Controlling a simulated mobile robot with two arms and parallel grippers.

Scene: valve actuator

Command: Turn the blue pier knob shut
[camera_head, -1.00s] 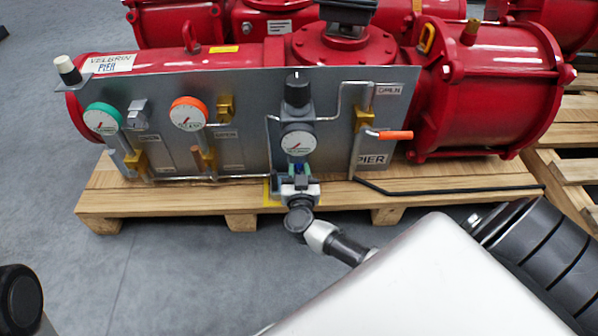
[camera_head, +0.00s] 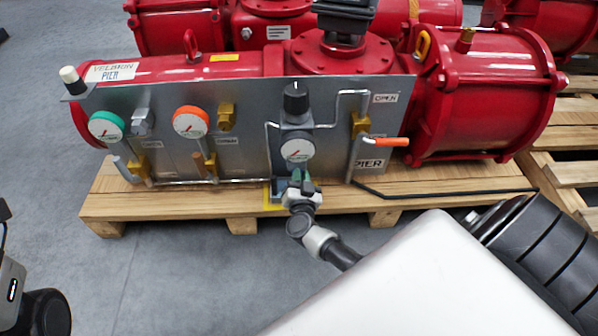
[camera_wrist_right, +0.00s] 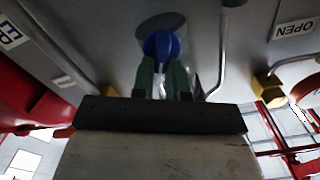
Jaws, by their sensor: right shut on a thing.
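In the head view my right gripper (camera_head: 301,182) is at the panel's lower edge, below the middle gauge (camera_head: 297,150), and hides the knob.
Beside the gripper, the panel has an orange-handled lever (camera_head: 390,141), thin metal pipes, a black-topped regulator (camera_head: 296,97) and two more gauges. The red actuator (camera_head: 490,95) lies behind it on a wooden pallet (camera_head: 165,205). The grey floor in front is clear.

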